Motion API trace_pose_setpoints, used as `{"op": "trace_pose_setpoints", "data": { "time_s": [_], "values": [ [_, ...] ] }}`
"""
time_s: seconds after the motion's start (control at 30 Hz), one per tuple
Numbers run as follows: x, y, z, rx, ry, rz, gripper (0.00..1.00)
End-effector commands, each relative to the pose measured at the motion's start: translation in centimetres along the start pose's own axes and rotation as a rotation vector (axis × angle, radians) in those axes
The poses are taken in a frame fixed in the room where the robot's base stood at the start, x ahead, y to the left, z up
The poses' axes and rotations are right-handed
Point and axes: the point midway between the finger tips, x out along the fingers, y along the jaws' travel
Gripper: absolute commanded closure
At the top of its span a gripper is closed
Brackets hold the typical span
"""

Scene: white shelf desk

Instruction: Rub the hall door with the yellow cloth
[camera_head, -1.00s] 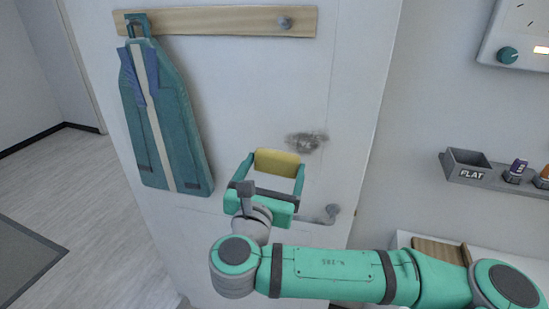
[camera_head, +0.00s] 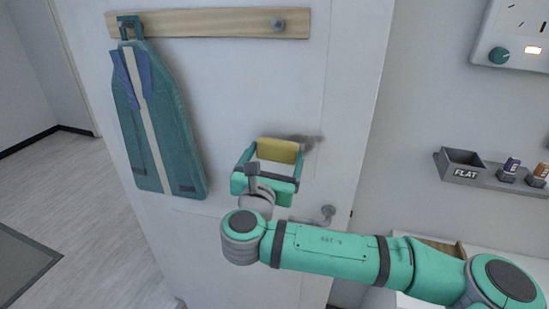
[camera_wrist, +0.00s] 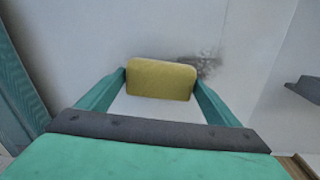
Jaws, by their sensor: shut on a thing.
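The yellow cloth (camera_head: 277,150) is a folded block held between the fingertips of my gripper (camera_head: 274,160). The wrist view shows the cloth (camera_wrist: 161,79) between both fingers of my gripper (camera_wrist: 160,84). The hall door (camera_head: 230,90) is white and stands upright behind it. A dark grey smudge (camera_head: 308,141) on the door shows just right of the cloth, and the cloth covers part of it in the head view. The smudge also shows in the wrist view (camera_wrist: 202,65). I cannot tell whether the cloth touches the door.
An ironing board (camera_head: 155,120) hangs from a wooden rail (camera_head: 210,23) left of my gripper. A door handle (camera_head: 325,214) sticks out below right. A grey wall tray marked FLAT (camera_head: 462,166) and a control box (camera_head: 515,35) are on the wall at right.

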Motion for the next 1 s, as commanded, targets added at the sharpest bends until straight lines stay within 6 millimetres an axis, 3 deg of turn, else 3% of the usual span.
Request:
{"op": "trace_pose_setpoints", "data": {
  "time_s": [1.0],
  "values": [
    [0.85,0.01,0.02,0.0,-0.001,0.0,0.33]
  ]
}}
